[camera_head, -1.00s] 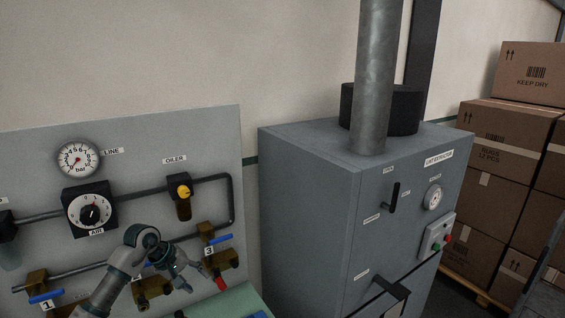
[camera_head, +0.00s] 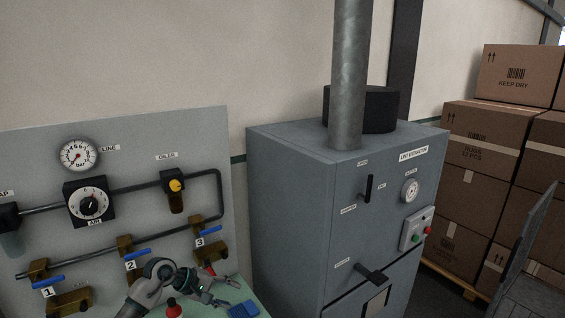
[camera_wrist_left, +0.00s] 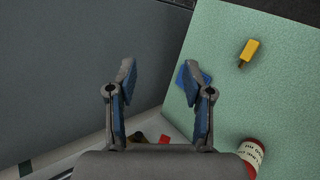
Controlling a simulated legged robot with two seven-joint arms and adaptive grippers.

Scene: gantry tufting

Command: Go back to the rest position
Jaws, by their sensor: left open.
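My left gripper (camera_head: 222,296) is low in the head view, in front of the lower right part of the grey air panel (camera_head: 130,140) and over the green bench top (camera_head: 262,308). In the left wrist view the left gripper (camera_wrist_left: 160,82) shows its two blue-padded fingers spread apart with nothing between them. The right finger overlaps a blue item (camera_wrist_left: 183,78) on the green surface. The gripper is clear of the numbered valves. My right gripper does not show.
A red-capped bottle (camera_wrist_left: 251,152) and a yellow-handled tool (camera_wrist_left: 249,50) are on the green surface. Blue-handled valves (camera_head: 208,243) line the panel. A grey lint extractor cabinet (camera_head: 290,200) stands right of it. Stacked cartons (camera_head: 485,150) are at far right.

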